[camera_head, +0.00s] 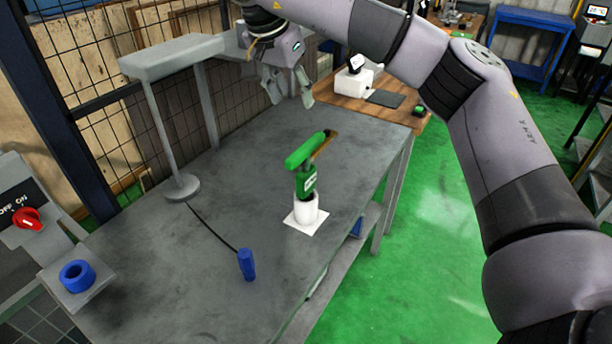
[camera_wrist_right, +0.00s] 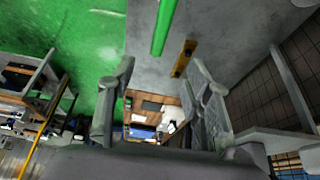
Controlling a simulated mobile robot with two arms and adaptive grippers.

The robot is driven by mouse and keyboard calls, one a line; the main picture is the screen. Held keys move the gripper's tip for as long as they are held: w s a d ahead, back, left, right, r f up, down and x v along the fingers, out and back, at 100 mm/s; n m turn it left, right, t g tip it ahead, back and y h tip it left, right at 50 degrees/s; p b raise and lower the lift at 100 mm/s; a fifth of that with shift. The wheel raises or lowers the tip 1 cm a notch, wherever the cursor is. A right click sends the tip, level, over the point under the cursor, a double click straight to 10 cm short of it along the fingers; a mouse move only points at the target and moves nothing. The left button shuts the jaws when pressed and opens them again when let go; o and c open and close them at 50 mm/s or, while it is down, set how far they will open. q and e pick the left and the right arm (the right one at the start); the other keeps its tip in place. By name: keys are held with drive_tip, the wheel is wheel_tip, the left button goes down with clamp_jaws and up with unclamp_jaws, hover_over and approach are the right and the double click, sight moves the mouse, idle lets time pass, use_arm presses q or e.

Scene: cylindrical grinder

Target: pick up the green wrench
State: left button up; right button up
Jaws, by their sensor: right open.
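A green tool that I take for the green wrench (camera_head: 305,151) stands above the grey table in the head view. Its bright green bar slants across the top of a dark green labelled body (camera_head: 306,183) in a white round holder (camera_head: 306,209). A brownish-yellow bar (camera_head: 325,144) sits beside the green bar. My right gripper (camera_head: 289,96) is open and empty, above the far part of the table and apart from the tool. In the right wrist view the green bar (camera_wrist_right: 163,26) and the brownish bar (camera_wrist_right: 183,59) show beyond my spread fingers. My left gripper is not in view.
A grey lamp-like stand (camera_head: 184,188) is on the table's left, with a cable to a blue handle (camera_head: 247,265). A blue ring (camera_head: 77,276) lies at the left corner. A wooden table (camera_head: 407,112) stands behind. Bare tabletop surrounds the holder.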

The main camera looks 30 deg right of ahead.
drive_tip(key=p, duration=0.2)
approach(305, 145)
drive_tip(key=x, duration=0.5)
drive_tip(key=shift+w+d, duration=0.2)
drive_tip(key=shift+d, duration=0.25)
drive_tip(key=p+x, duration=0.2)
drive_tip(key=x, duration=0.1)
drive_tip(key=p+x, duration=0.1)
drive_tip(key=shift+s+a+f, duration=0.2)
drive_tip(key=shift+a+f, duration=0.05)
drive_tip(key=shift+f, duration=0.25)
drive_tip(key=shift+d+f, duration=0.1)
drive_tip(key=shift+f, duration=0.2)
drive_tip(key=shift+w, duration=0.1)
drive_tip(key=shift+c, duration=0.3)
clamp_jaws()
drive_tip(key=shift+r, duration=0.1)
